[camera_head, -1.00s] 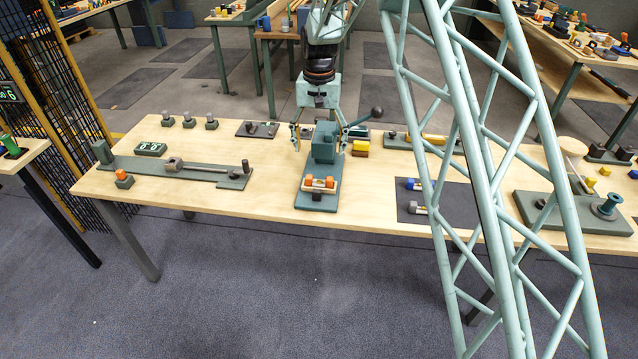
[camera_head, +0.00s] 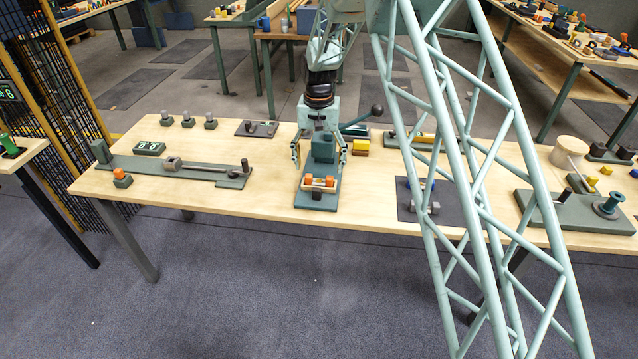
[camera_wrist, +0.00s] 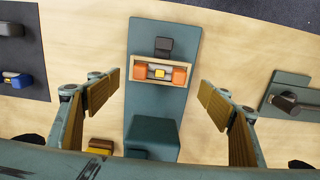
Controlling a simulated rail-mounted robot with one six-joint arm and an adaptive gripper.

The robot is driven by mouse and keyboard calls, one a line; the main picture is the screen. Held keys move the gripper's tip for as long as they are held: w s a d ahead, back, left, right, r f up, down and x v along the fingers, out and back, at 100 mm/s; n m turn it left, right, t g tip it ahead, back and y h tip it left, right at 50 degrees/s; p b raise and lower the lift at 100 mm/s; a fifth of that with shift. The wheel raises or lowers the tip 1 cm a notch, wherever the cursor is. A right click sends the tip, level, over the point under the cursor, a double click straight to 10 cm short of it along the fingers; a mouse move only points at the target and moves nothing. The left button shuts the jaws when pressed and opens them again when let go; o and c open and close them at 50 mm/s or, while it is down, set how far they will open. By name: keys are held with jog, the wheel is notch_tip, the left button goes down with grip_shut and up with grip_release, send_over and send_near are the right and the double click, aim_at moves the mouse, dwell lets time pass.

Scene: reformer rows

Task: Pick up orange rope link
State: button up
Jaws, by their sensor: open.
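A small wood-coloured piece with two orange blocks at its ends and a yellow bit in the middle, which looks like the orange rope link (camera_head: 319,184), lies on a teal board (camera_head: 316,200). It also shows in the wrist view (camera_wrist: 179,75), just beyond my fingertips. A taller teal block (camera_head: 322,148) stands on the same board, behind the link in the head view. My gripper (camera_head: 319,154) is open and empty over the board, with a finger on each side of the teal block. In the wrist view its padded fingers (camera_wrist: 160,100) are wide apart, not touching the link.
A dark knob (camera_wrist: 163,46) sits on the board beside the link. A grey mat (camera_head: 408,212) with small parts lies to the right. A long teal fixture (camera_head: 130,167) and an orange-topped block (camera_head: 119,174) are at left.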

aim_at(319, 181)
jog(key=shift+f, duration=0.25)
jog(key=shift+s+f+b, duration=0.1)
jog(key=shift+f+b, duration=0.6)
jog(key=shift+f, duration=1.9)
jog(key=c, duration=1)
jog(key=shift+r, duration=0.1)
